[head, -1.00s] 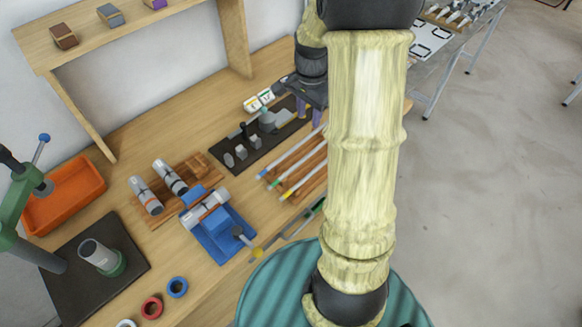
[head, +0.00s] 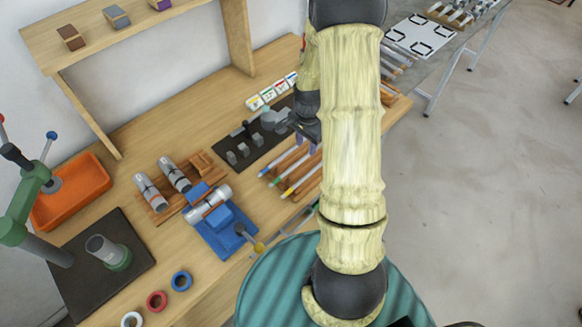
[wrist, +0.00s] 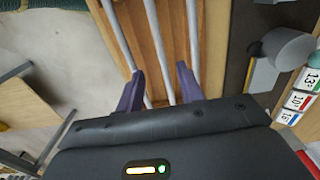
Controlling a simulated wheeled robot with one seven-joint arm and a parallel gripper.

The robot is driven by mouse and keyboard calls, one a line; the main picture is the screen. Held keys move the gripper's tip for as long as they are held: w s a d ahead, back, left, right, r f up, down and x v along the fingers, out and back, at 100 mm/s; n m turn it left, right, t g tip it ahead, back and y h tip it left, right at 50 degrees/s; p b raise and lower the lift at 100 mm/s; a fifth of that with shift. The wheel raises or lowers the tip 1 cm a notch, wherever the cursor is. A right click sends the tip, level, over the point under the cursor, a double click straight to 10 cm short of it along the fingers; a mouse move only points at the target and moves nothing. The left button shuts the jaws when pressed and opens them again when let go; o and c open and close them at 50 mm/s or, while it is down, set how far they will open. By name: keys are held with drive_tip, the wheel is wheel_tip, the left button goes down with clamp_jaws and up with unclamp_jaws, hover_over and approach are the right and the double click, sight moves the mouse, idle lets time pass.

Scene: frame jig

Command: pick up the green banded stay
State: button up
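The green banded stay (head: 291,171) is a thin pale rod with a green band near its lower-left end. It lies in the middle of three parallel stays on a brown wooden rack (wrist: 142,38). My gripper (head: 306,147) is at the far end of these stays, partly hidden by my arm. In the wrist view my gripper (wrist: 160,88) has its two purple fingers apart, with the middle rod (wrist: 158,45) running between them. No coloured band shows there, and I cannot tell how high the fingers are above the rod. Nothing is held.
A dark mat with grey parts (head: 240,150) lies just left of the stays, numbered cards (head: 271,92) behind it. A blue fixture (head: 228,230) holding a cylinder is nearer, left. An orange bin (head: 72,190) and a green press (head: 30,185) stand far left.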

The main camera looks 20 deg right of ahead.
sight(303, 158)
drive_tip(key=shift+a+f+p, duration=0.2)
drive_tip(key=shift+f+p, duration=0.25)
drive_tip(key=shift+f, duration=0.2)
drive_tip(key=shift+a+f+p, duration=0.15)
drive_tip(key=shift+f+p, duration=0.45)
drive_tip(key=shift+f, duration=1.35)
drive_tip(key=shift+c, duration=0.5)
clamp_jaws()
